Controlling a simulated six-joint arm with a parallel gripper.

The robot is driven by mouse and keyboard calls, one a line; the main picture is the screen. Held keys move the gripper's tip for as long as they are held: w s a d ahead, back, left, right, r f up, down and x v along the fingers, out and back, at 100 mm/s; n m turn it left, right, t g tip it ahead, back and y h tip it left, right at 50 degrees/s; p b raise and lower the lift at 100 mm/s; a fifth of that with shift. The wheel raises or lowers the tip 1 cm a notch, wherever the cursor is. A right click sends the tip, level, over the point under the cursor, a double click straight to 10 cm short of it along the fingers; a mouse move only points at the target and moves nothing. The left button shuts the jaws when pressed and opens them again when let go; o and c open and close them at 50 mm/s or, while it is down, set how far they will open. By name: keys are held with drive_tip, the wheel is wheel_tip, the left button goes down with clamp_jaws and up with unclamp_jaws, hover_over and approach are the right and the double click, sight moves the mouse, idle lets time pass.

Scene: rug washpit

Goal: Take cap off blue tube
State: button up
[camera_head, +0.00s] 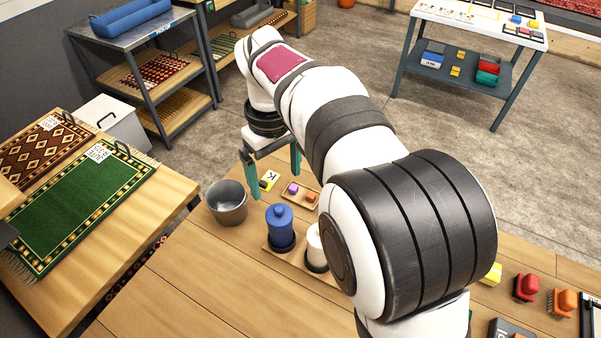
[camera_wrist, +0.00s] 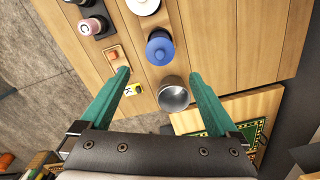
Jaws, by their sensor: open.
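The blue tube (camera_head: 281,235) stands upright on a wooden board, with its blue knobbed cap (camera_head: 279,212) seated on top. In the wrist view the blue tube (camera_wrist: 160,49) is seen from above, just beyond the fingertips and roughly centred between them. My gripper (camera_head: 274,185) has two green fingers, spread apart with nothing between them. It is above the bench, behind the blue tube in the head view and clear of it. It also shows in the wrist view (camera_wrist: 160,73).
A grey metal bucket (camera_head: 227,203) stands left of the blue tube. A white tube (camera_head: 316,245) stands to its right, partly hidden by my arm. A yellow K card (camera_head: 269,180) and a small tray with purple and orange blocks (camera_head: 301,196) lie behind.

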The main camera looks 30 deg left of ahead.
sight(279, 209)
wheel_tip(279, 209, down, 10)
drive_tip(key=shift+a+f, duration=0.1)
drive_tip(key=c, duration=1.5)
